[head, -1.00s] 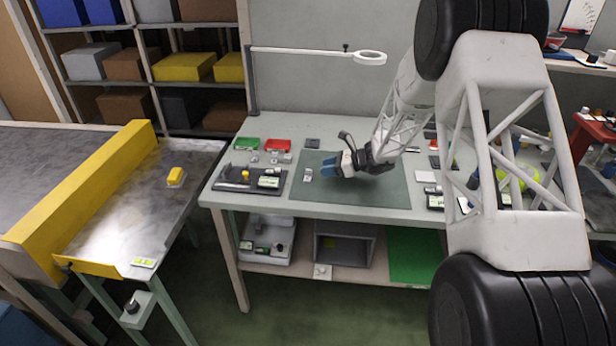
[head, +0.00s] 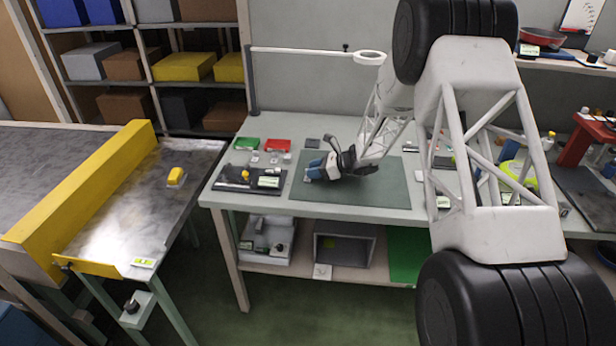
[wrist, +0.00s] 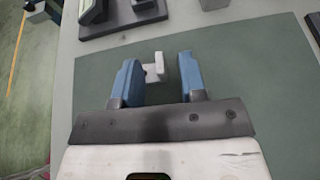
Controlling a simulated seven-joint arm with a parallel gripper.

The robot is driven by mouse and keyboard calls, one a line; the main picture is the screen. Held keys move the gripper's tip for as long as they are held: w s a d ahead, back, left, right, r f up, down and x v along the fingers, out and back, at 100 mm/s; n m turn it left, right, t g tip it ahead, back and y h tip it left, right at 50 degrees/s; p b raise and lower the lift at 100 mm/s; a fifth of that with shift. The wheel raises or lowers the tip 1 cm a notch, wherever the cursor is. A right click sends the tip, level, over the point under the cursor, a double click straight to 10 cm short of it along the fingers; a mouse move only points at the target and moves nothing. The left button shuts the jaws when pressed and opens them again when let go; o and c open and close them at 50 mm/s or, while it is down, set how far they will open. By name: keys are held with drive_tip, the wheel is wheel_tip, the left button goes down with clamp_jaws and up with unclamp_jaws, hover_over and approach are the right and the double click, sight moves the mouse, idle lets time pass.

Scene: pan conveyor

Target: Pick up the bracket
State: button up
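The bracket (wrist: 153,69) is a small pale grey piece with an upright tab, lying on the dark green mat (wrist: 240,80) in the wrist view. My gripper (wrist: 159,60) is open, with one blue finger on each side of the bracket. In the head view, my gripper (head: 311,171) is low over the left part of the mat (head: 385,195), and the bracket is mostly hidden by the fingers there.
A dark tray (head: 233,182) with small parts stands left of the mat. Green (head: 246,143) and red (head: 278,146) bins stand behind. A magnifier arm (head: 370,58) overhangs the bench. The right part of the mat is clear. A conveyor with a yellow block (head: 176,176) is at left.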

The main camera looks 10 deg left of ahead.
clamp_jaws()
drive_tip(key=shift+r, duration=0.15)
idle(0.4)
drive_tip(key=shift+r, duration=0.8)
drive_tip(key=shift+s+r, duration=0.15)
drive_tip(key=shift+r, duration=0.8)
drive_tip(key=s+d, duration=0.1)
drive_tip(key=s, duration=0.4)
drive_tip(key=s+d, duration=0.2)
drive_tip(key=s, duration=0.3)
drive_tip(key=s+d+r, duration=0.1)
drive_tip(key=s+d, duration=0.1)
drive_tip(key=s, duration=0.3)
drive_tip(key=shift+r, duration=0.1)
